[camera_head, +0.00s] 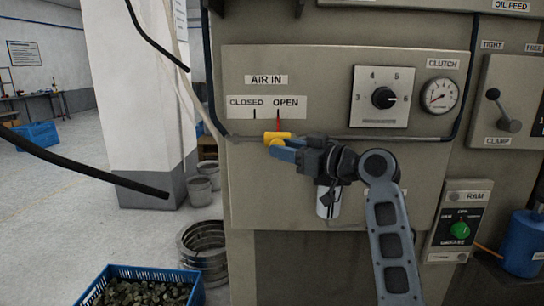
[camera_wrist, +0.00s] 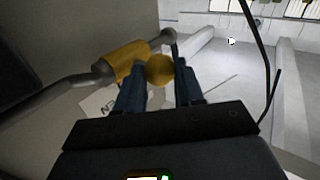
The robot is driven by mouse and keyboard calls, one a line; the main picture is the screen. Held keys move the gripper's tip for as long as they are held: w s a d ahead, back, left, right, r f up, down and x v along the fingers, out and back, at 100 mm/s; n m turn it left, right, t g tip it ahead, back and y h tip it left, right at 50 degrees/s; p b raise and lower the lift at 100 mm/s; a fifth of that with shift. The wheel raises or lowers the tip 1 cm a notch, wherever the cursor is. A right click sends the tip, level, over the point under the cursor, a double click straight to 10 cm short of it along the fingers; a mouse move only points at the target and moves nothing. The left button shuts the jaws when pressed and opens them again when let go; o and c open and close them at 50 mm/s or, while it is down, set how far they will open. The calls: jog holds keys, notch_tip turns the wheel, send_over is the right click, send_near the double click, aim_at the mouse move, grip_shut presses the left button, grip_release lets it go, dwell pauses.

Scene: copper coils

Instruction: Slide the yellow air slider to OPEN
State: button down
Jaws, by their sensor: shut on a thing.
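The yellow air slider (camera_head: 277,136) sits on a horizontal grey pipe on the panel, below the OPEN half of the AIR IN label (camera_head: 266,106). A red mark stands above it at OPEN; a black mark stands at CLOSED to the left. In the wrist view the slider's yellow sleeve (camera_wrist: 127,60) is around the pipe, and its round yellow knob (camera_wrist: 159,69) shows between the fingers. My gripper (camera_head: 276,150) comes from the lower right, its blue fingers shut on the knob. The fingers also show in the wrist view (camera_wrist: 158,82). They hide part of the knob.
A clamp lever (camera_head: 501,110) stands farther right. A blue crate (camera_head: 197,288) and metal rings (camera_head: 203,250) are on the floor at lower left.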

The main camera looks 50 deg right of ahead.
jog(key=shift+s+d, duration=0.15)
jog(key=shift+d, duration=0.05)
jog(key=c, duration=0.9)
grip_release()
jog(key=shift+s, duration=0.1)
jog(key=shift+o, duration=1)
jog(key=s+b, duration=0.1)
jog(key=s, duration=0.6)
jog(key=shift+s+b, duration=0.3)
jog(key=shift+s, duration=0.05)
jog(key=shift+f, duration=0.1)
